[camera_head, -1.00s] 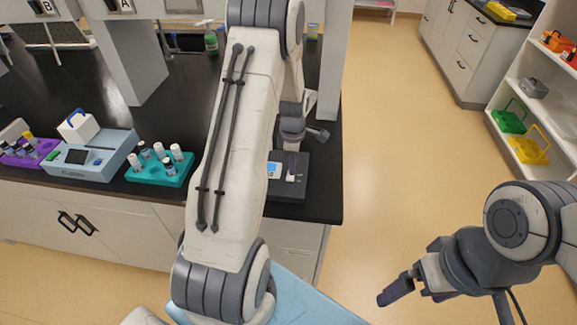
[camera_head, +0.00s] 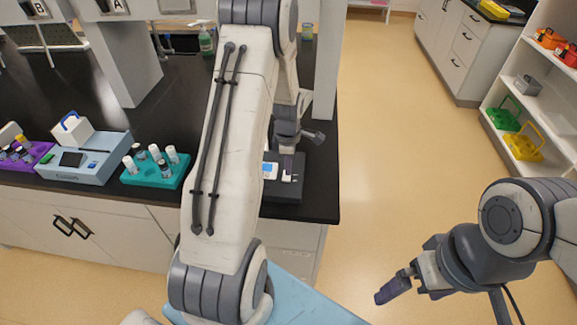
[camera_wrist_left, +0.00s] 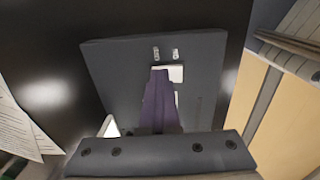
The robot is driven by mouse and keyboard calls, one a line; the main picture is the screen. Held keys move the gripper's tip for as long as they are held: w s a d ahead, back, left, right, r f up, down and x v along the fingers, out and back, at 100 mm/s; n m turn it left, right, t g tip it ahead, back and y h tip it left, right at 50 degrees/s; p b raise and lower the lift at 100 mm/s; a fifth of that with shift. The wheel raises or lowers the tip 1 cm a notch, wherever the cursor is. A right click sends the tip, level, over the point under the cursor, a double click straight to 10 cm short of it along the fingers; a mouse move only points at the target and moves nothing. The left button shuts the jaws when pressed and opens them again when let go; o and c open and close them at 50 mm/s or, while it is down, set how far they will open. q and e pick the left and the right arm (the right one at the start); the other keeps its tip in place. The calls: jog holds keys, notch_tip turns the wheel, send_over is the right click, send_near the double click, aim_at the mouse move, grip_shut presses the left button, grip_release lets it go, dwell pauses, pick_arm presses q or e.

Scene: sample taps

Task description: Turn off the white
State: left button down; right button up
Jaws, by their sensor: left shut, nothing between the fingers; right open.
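A dark grey box-shaped device (camera_head: 285,193) with a small blue screen (camera_head: 269,171) stands near the right end of the black bench. A small white part (camera_head: 290,178) shows on its top. In the left wrist view the device (camera_wrist_left: 108,75) fills the middle, and the white part (camera_wrist_left: 176,73) lies at the tips of the purple fingers. My left gripper (camera_head: 288,166) is shut and empty, pointing down over the device. I cannot tell whether the fingertips touch the white part; they hide some of it. My right gripper (camera_head: 393,291) is open, off to the right over the floor.
A teal rack (camera_head: 150,179) with several vials, a pale blue instrument (camera_head: 85,165) and a purple rack (camera_head: 22,155) stand on the bench to the left. A green bottle (camera_head: 206,42) is farther back. Shelves (camera_head: 530,110) stand at the right; the floor between is clear.

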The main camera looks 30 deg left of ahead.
aim_at(285, 177)
pick_arm(q)
jog(key=shift+s+d+f, duration=0.3)
jog(key=shift+s+f, duration=0.3)
jog(key=shift+s, duration=0.05)
jog(key=r+p, duration=0.2)
jog(key=r, duration=0.1)
jog(key=r+p, duration=0.1)
jog(key=shift+w+a+r, duration=0.2)
jog(key=shift+w+r, duration=0.1)
jog(key=shift+w, duration=0.1)
notch_tip(285, 177, up, 11)
jog(key=b, duration=0.1)
jog(key=shift+w+f+b, duration=0.15)
jog(key=shift+f+b, duration=0.05)
jog(key=shift+b, duration=0.2)
jog(key=s+b, duration=0.1)
jog(key=b, duration=0.9)
jog(key=shift+s+r+t+b, duration=0.1)
jog(key=shift+s+t+b, duration=0.2)
jog(key=shift+s+b, duration=0.1)
